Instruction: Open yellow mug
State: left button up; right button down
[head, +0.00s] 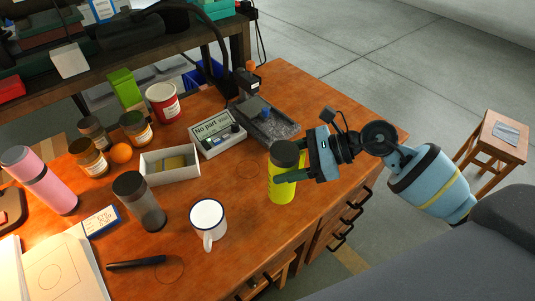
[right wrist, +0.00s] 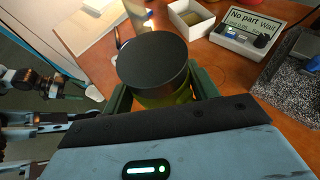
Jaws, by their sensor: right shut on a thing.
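The yellow mug (head: 281,191) is a tall yellow-green travel mug standing upright near the desk's right front edge. Its dark round lid (head: 285,152) sits on top and also shows large in the right wrist view (right wrist: 152,60). My right gripper (head: 283,175) comes in from the right and is shut on the mug just below the lid. In the right wrist view its fingers lie on both sides of the yellow body (right wrist: 160,101). Dark jointed parts at that view's left edge look like my left arm and gripper (right wrist: 72,90); its jaws cannot be made out.
A white mug (head: 208,218) and a grey tumbler (head: 139,200) stand to the left. Behind are a white open box (head: 170,178), a display unit (head: 217,139) and a dark machine (head: 266,122). Bare desk surrounds the yellow mug. A wooden stool (head: 495,140) stands beyond the desk.

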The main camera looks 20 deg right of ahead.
pick_arm(q)
jog(key=shift+w+a+r+p, duration=0.1)
jog(key=shift+w+r+p, duration=0.2)
jog(key=shift+w+r, duration=0.15)
pick_arm(e)
jog(key=w+a+f, duration=0.2)
jog(key=w+f, duration=0.2)
jog(key=w, duration=0.2)
jog(key=shift+w, duration=0.4)
pick_arm(q)
jog(key=shift+s+f, duration=0.1)
jog(key=shift+f, duration=0.05)
pick_arm(e)
jog(key=shift+f, duration=0.1)
jog(key=shift+f, duration=0.15)
jog(key=c, duration=0.7)
grip_release()
jog(key=shift+o, duration=1.3)
pick_arm(q)
jog(key=shift+s+f, duration=0.1)
jog(key=shift+s, duration=0.25)
